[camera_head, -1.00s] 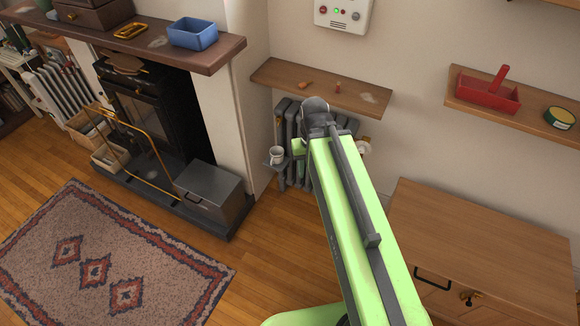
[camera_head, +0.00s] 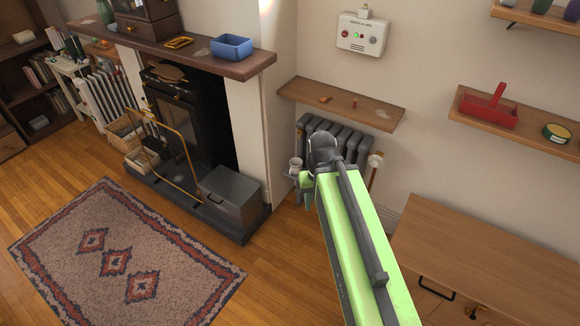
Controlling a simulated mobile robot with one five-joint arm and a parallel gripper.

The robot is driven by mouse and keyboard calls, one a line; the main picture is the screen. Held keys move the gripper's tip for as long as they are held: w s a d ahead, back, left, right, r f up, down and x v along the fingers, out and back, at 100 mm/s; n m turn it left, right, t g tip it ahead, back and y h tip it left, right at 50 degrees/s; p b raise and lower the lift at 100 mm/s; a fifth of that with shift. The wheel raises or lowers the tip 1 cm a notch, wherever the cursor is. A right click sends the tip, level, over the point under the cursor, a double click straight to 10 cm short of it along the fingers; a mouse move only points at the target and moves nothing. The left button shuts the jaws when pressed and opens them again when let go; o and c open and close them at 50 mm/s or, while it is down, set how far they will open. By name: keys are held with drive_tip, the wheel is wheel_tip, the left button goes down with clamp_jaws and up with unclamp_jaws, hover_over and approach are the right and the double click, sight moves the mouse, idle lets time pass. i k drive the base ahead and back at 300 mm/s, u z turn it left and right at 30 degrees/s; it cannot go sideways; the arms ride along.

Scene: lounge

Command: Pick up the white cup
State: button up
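The white cup (camera_head: 295,164) is small in the head view, left of my arm's elbow and in front of the radiator's left end. It looks upright.
The radiator (camera_head: 345,145) stands close behind, under a wooden wall shelf (camera_head: 340,104). A metal box (camera_head: 230,196) sits on the hearth to the left. A wooden cabinet (camera_head: 480,255) stands at the right. Open floor and a patterned rug (camera_head: 120,250) lie at the front left.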

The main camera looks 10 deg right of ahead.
sight(295, 164)
drive_tip(key=i, duration=0.85)
drive_tip(key=u, duration=1.4)
drive_tip(key=i, duration=0.2)
drive_tip(key=u, duration=0.8)
drive_tip(key=k, duration=0.85)
drive_tip(key=z, duration=0.1)
